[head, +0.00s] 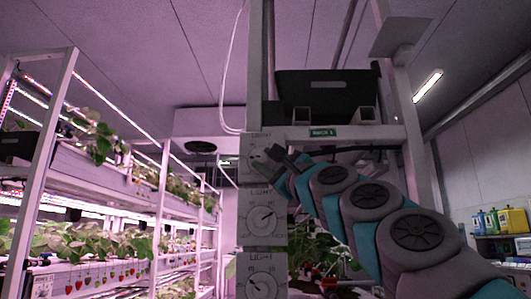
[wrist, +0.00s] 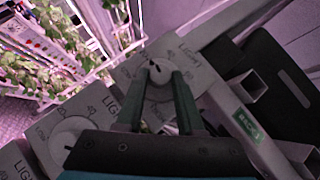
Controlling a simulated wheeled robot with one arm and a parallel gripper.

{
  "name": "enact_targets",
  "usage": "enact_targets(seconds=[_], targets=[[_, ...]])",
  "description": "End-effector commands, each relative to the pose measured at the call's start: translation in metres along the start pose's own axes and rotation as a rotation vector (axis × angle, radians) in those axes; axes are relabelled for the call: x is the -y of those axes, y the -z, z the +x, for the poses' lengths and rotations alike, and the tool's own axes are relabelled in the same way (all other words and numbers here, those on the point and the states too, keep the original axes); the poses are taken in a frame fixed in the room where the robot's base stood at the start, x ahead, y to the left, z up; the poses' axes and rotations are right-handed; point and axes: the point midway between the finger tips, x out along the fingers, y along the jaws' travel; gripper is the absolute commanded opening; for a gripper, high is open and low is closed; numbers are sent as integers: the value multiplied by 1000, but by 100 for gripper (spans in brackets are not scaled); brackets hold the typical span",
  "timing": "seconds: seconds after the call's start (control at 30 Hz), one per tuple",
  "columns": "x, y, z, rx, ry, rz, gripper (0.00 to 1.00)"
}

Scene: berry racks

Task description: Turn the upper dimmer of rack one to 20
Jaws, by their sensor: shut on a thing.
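The upper dimmer (head: 254,143), a grey plate marked LIGHT, is on the left post of the rack with a green label reading RACK 1. In the head view my gripper (head: 268,158) comes from the right and covers most of its dial. In the wrist view the white knob (wrist: 159,71) sits between the two green fingertips of my gripper (wrist: 161,82), which are shut on it. A dark pointer mark shows on the knob, but its setting cannot be read. The fingers hide part of the scale.
A middle dimmer (head: 262,217) and a lower dimmer (head: 261,283) are right below on the same post. A black crate (head: 325,85) is on top of the rack. Another rack with strawberry plants (head: 85,175) stands at the left. Bottles (head: 500,222) are on a shelf at the far right.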

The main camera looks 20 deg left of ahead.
Motion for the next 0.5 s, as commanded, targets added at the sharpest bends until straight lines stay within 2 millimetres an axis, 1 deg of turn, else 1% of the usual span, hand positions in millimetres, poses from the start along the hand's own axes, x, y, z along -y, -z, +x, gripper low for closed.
enact_targets(seconds=[0.03, 0.2, 0.5], targets=[[4, 0, 2, -2, -14, -15, 0], [2, 0, 1, 0, -56, -55, 0], [2, 0, 1, 2, -76, -77, 0]])
